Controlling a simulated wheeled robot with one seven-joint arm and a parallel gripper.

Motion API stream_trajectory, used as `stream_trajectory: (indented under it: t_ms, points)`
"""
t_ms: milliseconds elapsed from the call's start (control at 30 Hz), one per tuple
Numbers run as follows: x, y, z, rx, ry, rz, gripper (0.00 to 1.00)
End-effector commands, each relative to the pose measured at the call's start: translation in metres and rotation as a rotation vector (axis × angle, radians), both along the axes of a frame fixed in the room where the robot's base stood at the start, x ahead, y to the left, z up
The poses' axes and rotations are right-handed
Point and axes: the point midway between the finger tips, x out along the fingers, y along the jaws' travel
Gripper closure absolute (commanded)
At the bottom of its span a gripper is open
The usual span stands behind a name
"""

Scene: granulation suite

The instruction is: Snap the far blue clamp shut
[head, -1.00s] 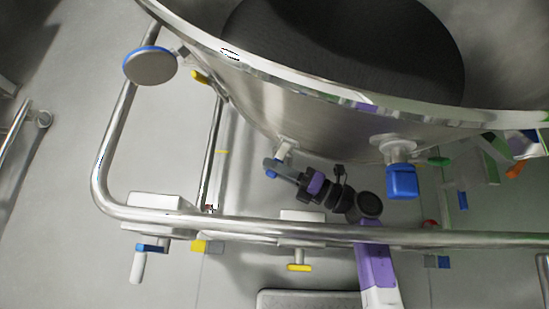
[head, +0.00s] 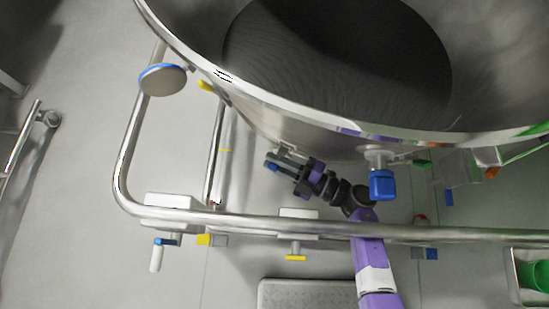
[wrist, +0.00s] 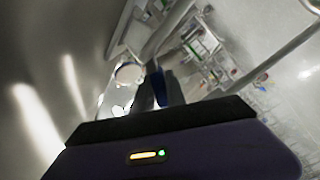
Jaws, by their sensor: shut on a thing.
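A large steel bowl (head: 255,112) fills the upper part of the head view. My gripper (head: 275,165) is at the bowl's outer wall, below its rim. It is shut on the blue handle of a clamp, the far blue clamp (head: 269,167), beside a small metal bracket (head: 289,150). In the wrist view the blue handle (wrist: 160,88) shows between the two dark fingers of my gripper (wrist: 158,92). The fingers hide much of the clamp, and I cannot tell how far it is closed. Another blue clamp (head: 382,184) hangs on the wall to the right.
A steel rail (head: 255,222) runs across below the bowl, under my arm. A blue-edged disc (head: 163,79) sticks out at the left. A white crank handle (head: 156,257) and a yellow T-handle (head: 295,257) hang below the rail.

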Motion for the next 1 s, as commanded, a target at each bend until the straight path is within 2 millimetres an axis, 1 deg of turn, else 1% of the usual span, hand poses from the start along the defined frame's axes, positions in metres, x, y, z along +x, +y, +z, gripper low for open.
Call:
stream_trajectory:
  t_ms: [367, 400, 467, 500, 833, 933, 1000]
  points:
    - [-0.001, -0.002, -0.002, 0.0, 0.007, -0.003, 1.0]
    - [-0.001, -0.002, -0.002, -0.001, 0.006, -0.003, 0.76]
    - [0.0, -0.001, -0.002, -0.001, 0.006, -0.003, 0.64]
    - [0.0, -0.001, -0.001, 0.0, 0.006, -0.002, 0.62]
    - [-0.001, -0.003, -0.001, 0.0, 0.003, -0.002, 0.62]
    - [-0.005, -0.012, -0.001, -0.001, 0.004, -0.003, 0.62]
    - [-0.009, -0.021, -0.001, -0.002, 0.004, -0.005, 0.62]
